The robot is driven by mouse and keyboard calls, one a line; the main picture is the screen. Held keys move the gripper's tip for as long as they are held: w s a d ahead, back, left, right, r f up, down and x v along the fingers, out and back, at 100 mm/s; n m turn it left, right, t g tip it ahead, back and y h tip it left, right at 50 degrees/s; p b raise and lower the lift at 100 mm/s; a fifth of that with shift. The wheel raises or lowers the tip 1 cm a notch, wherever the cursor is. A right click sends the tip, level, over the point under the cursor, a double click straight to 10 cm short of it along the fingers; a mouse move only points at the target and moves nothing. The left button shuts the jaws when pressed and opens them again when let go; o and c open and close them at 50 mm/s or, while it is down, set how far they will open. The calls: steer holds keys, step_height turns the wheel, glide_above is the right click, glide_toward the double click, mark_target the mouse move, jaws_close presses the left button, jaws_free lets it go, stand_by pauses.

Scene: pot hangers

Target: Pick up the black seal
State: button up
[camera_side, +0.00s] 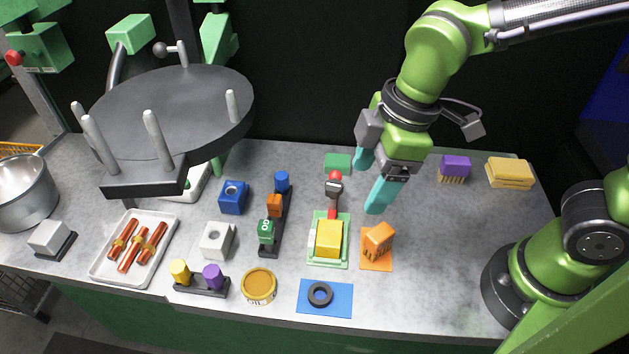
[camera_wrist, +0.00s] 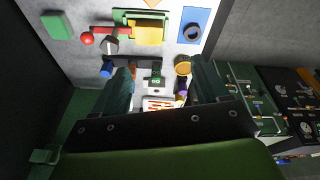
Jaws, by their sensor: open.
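The black seal (camera_side: 311,299) is a small dark ring lying flat on a blue mat (camera_side: 340,309) near the front edge of the table. In the wrist view the seal (camera_wrist: 188,36) shows at the top, on the blue mat (camera_wrist: 203,18). My gripper (camera_side: 368,187) is open and empty, with teal fingers. It hangs above the table, behind and to the right of the seal, well apart from it. The fingers also show in the wrist view (camera_wrist: 165,75), with the seal beyond the right finger.
An orange block (camera_side: 379,238) on an orange mat and a yellow block (camera_side: 329,239) on a green tray stand behind the seal. A round yellow-brown tin (camera_side: 258,286) is to its left. A large dark disc with pegs (camera_side: 175,105) rises at the left. The table right of the blue mat is clear.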

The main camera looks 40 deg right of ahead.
steer(key=s+a+f+n+g, duration=0.1)
steer(key=a+f+n, duration=0.1)
steer(key=a+n, duration=0.45)
steer(key=n+g+h, duration=0.1)
steer(key=n+h, duration=0.1)
steer(key=n, duration=1.4)
glide_above(319, 297)
steer(key=f, duration=1.1)
steer(key=shift+s+d+f, duration=0.25)
steer(key=shift+d, duration=0.05)
steer(key=shift+w+a+f, duration=0.1)
steer(key=shift+f, duration=1.3)
steer(key=shift+w+a+f, duration=0.1)
steer(key=shift+f, duration=1.25)
steer(key=c, duration=1.1)
